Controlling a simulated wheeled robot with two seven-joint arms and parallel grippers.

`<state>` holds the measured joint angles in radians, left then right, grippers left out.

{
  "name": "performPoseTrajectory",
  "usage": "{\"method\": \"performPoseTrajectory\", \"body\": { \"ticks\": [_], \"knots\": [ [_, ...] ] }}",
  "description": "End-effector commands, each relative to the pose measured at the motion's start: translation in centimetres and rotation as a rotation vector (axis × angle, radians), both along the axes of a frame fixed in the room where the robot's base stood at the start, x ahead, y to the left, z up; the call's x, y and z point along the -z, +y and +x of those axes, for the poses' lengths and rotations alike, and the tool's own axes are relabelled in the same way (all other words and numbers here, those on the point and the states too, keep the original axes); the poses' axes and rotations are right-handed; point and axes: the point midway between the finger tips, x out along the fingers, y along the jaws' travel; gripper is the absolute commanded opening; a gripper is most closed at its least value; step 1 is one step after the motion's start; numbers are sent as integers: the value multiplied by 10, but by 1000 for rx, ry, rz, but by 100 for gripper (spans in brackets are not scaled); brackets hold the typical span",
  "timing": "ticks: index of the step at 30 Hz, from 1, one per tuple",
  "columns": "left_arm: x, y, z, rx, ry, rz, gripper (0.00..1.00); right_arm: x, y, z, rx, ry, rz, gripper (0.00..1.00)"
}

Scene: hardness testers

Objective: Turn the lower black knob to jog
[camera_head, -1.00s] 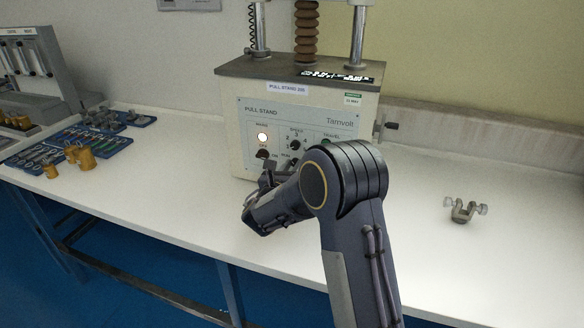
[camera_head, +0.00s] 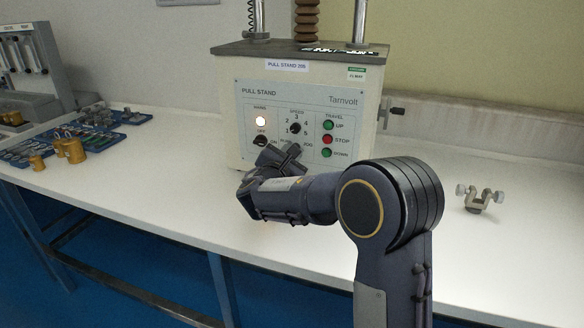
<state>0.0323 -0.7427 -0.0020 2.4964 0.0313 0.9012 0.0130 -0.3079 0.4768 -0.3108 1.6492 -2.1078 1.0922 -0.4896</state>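The pull stand (camera_head: 240,110) is a pale box with a front panel. A black OFF/ON knob (camera_head: 260,141) sits below a lit white lamp (camera_head: 261,121). A black speed knob (camera_head: 295,128) is to its right. Below the speed knob I can read a JOG label (camera_head: 308,146); the lower black knob beside it is hidden behind my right gripper. My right gripper (camera_head: 279,157) is at the lower middle of the panel. I cannot tell whether its fingers touch the knob or are open or shut. My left gripper is out of view.
Green, red and green travel buttons (camera_head: 327,139) line the panel's right side. A metal clamp fitting (camera_head: 479,198) lies on the white bench (camera_head: 180,180) at right. Blue trays (camera_head: 98,139) and brass weights (camera_head: 70,143) are at left. The bench in front is clear.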

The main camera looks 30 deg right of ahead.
Motion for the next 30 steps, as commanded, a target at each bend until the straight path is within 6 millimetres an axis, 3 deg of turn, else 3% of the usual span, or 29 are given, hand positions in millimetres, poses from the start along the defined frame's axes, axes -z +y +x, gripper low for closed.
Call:
{"method": "performPoseTrajectory", "body": {
  "ticks": [1,15,30],
  "knots": [
    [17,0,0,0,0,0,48,8,0,0,0,-37,29,0],
    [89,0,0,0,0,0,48,8,0,-1,1,-374,319,0],
    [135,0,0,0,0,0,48,5,0,-1,0,-626,536,0]
  ]
}}
